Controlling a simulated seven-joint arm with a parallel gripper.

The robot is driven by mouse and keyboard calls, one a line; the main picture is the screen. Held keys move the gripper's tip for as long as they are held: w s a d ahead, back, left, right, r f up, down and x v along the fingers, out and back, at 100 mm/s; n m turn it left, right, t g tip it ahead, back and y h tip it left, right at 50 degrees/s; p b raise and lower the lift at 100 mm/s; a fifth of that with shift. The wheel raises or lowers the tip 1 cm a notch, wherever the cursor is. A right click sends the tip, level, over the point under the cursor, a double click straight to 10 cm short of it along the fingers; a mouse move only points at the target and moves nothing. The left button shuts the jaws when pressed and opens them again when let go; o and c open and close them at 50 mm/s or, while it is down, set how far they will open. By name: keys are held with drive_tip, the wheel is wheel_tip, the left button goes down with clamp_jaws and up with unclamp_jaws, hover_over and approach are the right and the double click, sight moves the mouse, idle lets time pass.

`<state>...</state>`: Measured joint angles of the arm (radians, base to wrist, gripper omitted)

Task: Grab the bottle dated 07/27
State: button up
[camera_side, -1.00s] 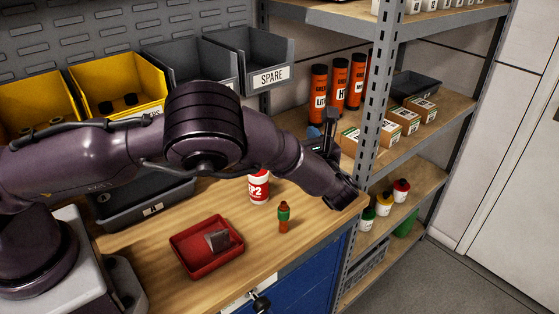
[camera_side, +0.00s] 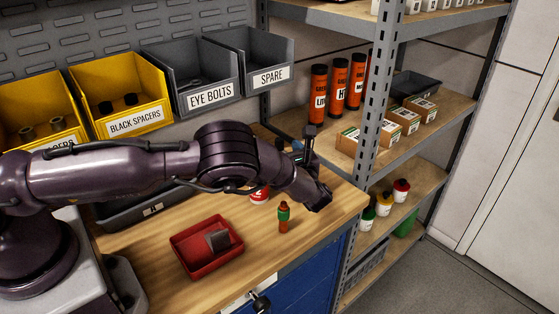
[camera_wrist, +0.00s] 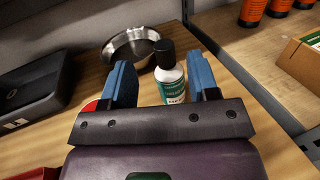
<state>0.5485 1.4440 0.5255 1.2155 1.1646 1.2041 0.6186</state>
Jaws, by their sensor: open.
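In the wrist view a white bottle (camera_wrist: 171,82) with a black cap and a green label stands upright on the bench, between and slightly beyond the blue fingers of my gripper (camera_wrist: 158,63). The fingers are open, with a gap on either side of it. Its label is too small to read a date. In the side view my gripper (camera_side: 300,146) is at the bench's back right corner. A white and red bottle (camera_side: 259,196) is partly hidden by my arm. A small orange bottle with a green band (camera_side: 284,217) stands nearer the front. No date is legible.
A round metal dish (camera_wrist: 130,45) lies behind the left finger. A red tray (camera_side: 180,254) holds a grey piece. A shelf post (camera_side: 373,120) and shelves with orange tubes (camera_side: 338,82) and boxes (camera_side: 401,120) stand close on the right. Bins line the back.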

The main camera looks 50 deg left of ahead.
sight(281, 143)
drive_tip(key=shift+x, duration=2.65)
drive_tip(key=shift+w+d+f, duration=0.1)
drive_tip(key=shift+w, duration=0.1)
clamp_jaws()
